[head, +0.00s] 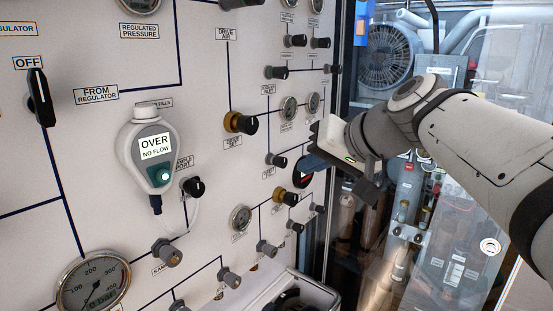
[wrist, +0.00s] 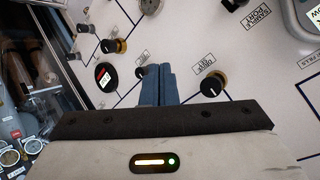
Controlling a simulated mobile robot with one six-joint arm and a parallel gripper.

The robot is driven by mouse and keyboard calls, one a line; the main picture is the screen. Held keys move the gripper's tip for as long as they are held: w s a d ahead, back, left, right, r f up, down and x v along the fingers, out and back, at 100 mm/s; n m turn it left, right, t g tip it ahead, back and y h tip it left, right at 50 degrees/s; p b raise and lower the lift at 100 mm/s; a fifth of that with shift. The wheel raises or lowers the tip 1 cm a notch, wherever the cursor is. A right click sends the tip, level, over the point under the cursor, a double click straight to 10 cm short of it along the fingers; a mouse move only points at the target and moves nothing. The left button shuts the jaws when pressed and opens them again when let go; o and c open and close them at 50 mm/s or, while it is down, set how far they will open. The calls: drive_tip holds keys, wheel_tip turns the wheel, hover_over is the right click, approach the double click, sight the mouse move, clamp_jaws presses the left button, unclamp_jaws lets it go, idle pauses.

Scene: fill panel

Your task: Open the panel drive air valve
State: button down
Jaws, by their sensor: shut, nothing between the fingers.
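The panel (head: 215,75) carries a "DRIVE AIR" label (head: 228,33) with a dark line running down to a black knob on a brass collar (head: 240,123). That knob also shows in the wrist view (wrist: 213,86), right of my fingers. A small black-knobbed valve (head: 275,160) sits on the panel beside my fingertips; in the wrist view it (wrist: 141,72) is just left of them. I cannot tell from the labels which of these is the drive air valve. My gripper (head: 308,163) is shut and empty, its blue-grey fingers (wrist: 157,70) pointing toward the panel. Contact cannot be judged.
A dark round gauge (head: 303,172) and a second brass-collared knob (head: 285,196) are close to my gripper. Several small valves and gauges crowd the panel's right side. A grey hand-held meter reading "OVER NO FLOW" (head: 153,150) is mounted at left.

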wheel_tip(320, 180, up, 12)
drive_tip(key=w+a+n+t+y, duration=0.1)
drive_tip(key=w+a+t+y, duration=0.1)
drive_tip(key=y, duration=0.1)
drive_tip(key=n+y+p, duration=0.1)
drive_tip(key=n+y, duration=0.2)
drive_tip(key=y, duration=0.1)
approach(261, 1)
drive_tip(key=s+a+f, duration=0.1)
drive_tip(key=s+a, duration=0.1)
drive_tip(key=a, duration=0.1)
drive_tip(key=shift+t, duration=0.3)
drive_tip(key=shift+w+p+x, duration=0.25)
drive_tip(key=shift+p+x, duration=0.7)
drive_tip(key=shift+x, duration=2.5)
drive_tip(key=shift+w+d, duration=0.1)
drive_tip(key=shift+d, duration=0.2)
drive_tip(key=shift+w+d+f+b, duration=0.3)
drive_tip(key=shift+w+f+b, duration=0.1)
drive_tip(key=shift+b, duration=1)
drive_tip(key=shift+w+d+f+b, duration=0.1)
drive_tip(key=shift+w+d+b, duration=0.1)
drive_tip(key=shift+b, duration=0.45)
